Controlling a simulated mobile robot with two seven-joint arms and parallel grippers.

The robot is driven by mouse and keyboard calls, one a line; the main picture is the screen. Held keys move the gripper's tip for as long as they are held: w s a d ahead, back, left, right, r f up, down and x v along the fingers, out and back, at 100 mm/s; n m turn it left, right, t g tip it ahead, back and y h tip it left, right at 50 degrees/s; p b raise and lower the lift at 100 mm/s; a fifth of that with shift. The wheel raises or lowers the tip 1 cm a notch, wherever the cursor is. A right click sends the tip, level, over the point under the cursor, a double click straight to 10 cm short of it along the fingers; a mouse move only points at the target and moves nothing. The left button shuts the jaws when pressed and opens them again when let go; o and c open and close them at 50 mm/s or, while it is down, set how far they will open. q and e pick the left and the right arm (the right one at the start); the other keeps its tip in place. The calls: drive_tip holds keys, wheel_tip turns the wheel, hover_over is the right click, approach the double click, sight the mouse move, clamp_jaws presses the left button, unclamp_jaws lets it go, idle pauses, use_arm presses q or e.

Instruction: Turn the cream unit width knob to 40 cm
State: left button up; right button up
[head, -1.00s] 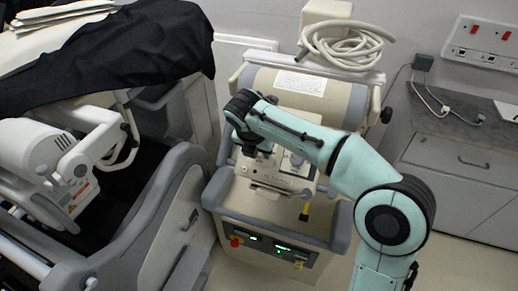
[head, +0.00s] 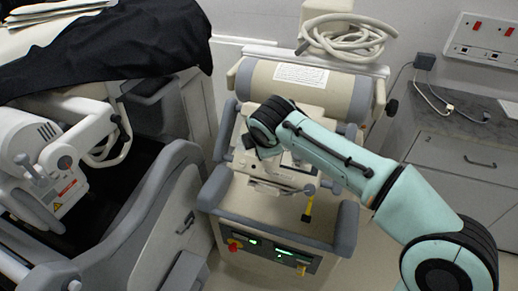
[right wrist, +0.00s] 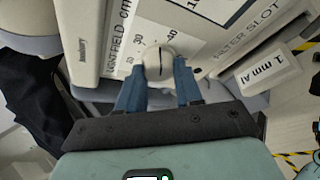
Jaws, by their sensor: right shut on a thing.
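The cream unit (head: 228,201) stands in the middle of the head view, with a panel that my right arm partly covers. In the right wrist view a round cream knob (right wrist: 153,70) with a dark pointer line sits on the panel face, beside a printed cm scale (right wrist: 127,42) whose small numbers are hard to read. My right gripper (right wrist: 158,76) has its two blue fingers on either side of the knob and is shut on it. The knob and the right fingertips are hidden in the head view. My left gripper is not in view.
A label reading 1 mm Al (right wrist: 268,72) sits right of the knob. A grey machine under a black cover (head: 120,45) stands at the left. A coiled white hose (head: 345,38) lies atop the cream unit. A grey cabinet (head: 450,150) stands at the right.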

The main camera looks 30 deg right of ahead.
drive_tip(key=m+t+b, duration=0.1)
drive_tip(key=m+b, duration=0.1)
drive_tip(key=shift+f+m, duration=0.15)
drive_tip(key=shift+m, duration=0.15)
drive_tip(key=shift+m+t+b, duration=0.3)
drive_tip(key=shift+m+b, duration=0.2)
drive_tip(key=shift+b, duration=0.3)
drive_tip(key=shift+h, duration=0.3)
drive_tip(key=o, duration=1)
drive_tip(key=shift+o, duration=0.2)
drive_tip(key=p+v, duration=0.1)
drive_tip(key=v, duration=1.2)
drive_tip(key=shift+s+r, duration=0.15)
drive_tip(key=shift+r, duration=0.15)
